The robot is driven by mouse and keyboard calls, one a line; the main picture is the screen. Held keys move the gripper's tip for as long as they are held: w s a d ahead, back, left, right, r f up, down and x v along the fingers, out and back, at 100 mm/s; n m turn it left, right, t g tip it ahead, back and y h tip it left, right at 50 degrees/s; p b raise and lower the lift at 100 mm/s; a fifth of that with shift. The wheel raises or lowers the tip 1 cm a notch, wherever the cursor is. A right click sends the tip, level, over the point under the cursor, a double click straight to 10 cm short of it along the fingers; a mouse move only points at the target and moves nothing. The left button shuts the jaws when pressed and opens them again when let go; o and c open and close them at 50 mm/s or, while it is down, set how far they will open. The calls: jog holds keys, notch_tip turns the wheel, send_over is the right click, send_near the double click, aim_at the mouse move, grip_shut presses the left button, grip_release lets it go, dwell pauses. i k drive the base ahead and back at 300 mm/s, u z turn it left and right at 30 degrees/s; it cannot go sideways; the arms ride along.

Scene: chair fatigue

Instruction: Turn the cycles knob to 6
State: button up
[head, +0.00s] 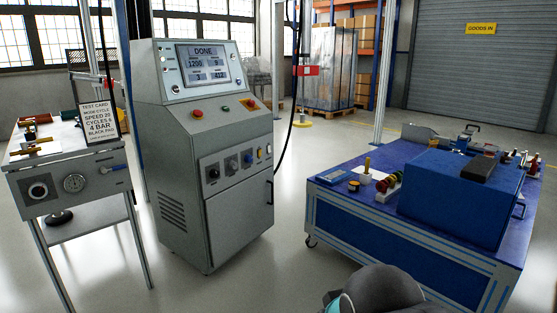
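The grey control cabinet (170,130) stands left of centre. The test card (99,122) appears to read mode cycle, speed 20, cycles 6, 4 bar, black pad. My gripper is not in view; a dark rounded part of my arm shows at the bottom right.
A grey bench (68,166) with a gauge stands left of the cabinet. A blue wheeled table (335,205) with a blue block (450,195) and small parts stands right. Open floor (285,225) lies between cabinet and table. A black cable hangs beside the cabinet.

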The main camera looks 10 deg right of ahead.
aim_at(248, 158)
jog(key=u, duration=0.05)
jog(key=k, duration=0.5)
jog(key=z, duration=0.95)
jog(key=i, duration=1.35)
jog(key=u, duration=0.75)
jog(key=i, duration=0.5)
jog(key=u, duration=0.55)
